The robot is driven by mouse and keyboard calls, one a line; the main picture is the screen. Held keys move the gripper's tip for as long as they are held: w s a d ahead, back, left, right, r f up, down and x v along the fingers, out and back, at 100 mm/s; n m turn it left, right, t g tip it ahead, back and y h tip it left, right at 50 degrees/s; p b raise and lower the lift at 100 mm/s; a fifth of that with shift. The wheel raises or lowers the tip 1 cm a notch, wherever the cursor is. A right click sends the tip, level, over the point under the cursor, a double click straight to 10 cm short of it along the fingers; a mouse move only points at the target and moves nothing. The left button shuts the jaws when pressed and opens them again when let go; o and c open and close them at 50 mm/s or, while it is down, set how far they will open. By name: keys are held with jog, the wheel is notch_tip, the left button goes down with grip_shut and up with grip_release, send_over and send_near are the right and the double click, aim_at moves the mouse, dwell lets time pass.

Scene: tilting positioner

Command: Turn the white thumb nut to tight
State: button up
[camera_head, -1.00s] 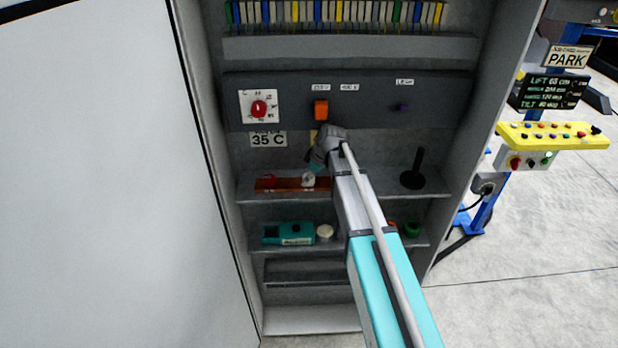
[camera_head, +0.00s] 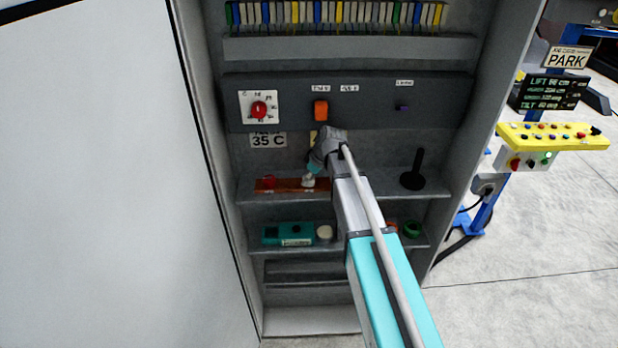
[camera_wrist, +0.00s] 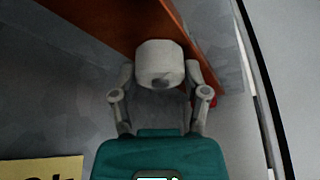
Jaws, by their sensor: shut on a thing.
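The white thumb nut (camera_head: 308,181) sits on the reddish-brown board on the upper cabinet shelf. In the wrist view the nut (camera_wrist: 160,64) is a pale, rounded body with a dark spot on its near face. My gripper (camera_head: 311,172) reaches down to it from above. In the wrist view my gripper's two grey fingers (camera_wrist: 160,76) lie on either side of the nut and are shut on it. Part of the nut is hidden by the fingers in the head view. I cannot read any tight mark on the board.
A red knob (camera_head: 269,181) stands left of the nut on the brown board (camera_head: 287,186). A black upright handle (camera_head: 417,168) is on the shelf's right. Above are an orange switch (camera_head: 321,110) and a red dial (camera_head: 259,109). A teal box (camera_head: 288,234) is on the lower shelf.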

jog(key=m+t+h, duration=0.1)
jog(key=m, duration=0.2)
jog(key=m+h, duration=0.1)
jog(key=m, duration=0.2)
jog(key=shift+s+t, duration=0.1)
jog(key=shift+t, duration=0.3)
jog(key=m+h, duration=0.2)
jog(key=m, duration=0.4)
jog(key=shift+m, duration=0.3)
jog(key=m+h, duration=0.1)
jog(key=m, duration=0.2)
jog(key=m+h, duration=0.1)
jog(key=m, duration=0.2)
jog(key=shift+a+g+h, duration=0.1)
jog(key=shift+g+h, duration=0.2)
jog(key=m, duration=0.2)
jog(key=m+g+h, duration=0.1)
jog(key=m, duration=0.2)
jog(key=shift+g, duration=0.3)
jog(key=shift+m, duration=0.3)
jog(key=o, duration=1.1)
jog(key=shift+o, duration=0.2)
jog(key=shift+n, duration=0.4)
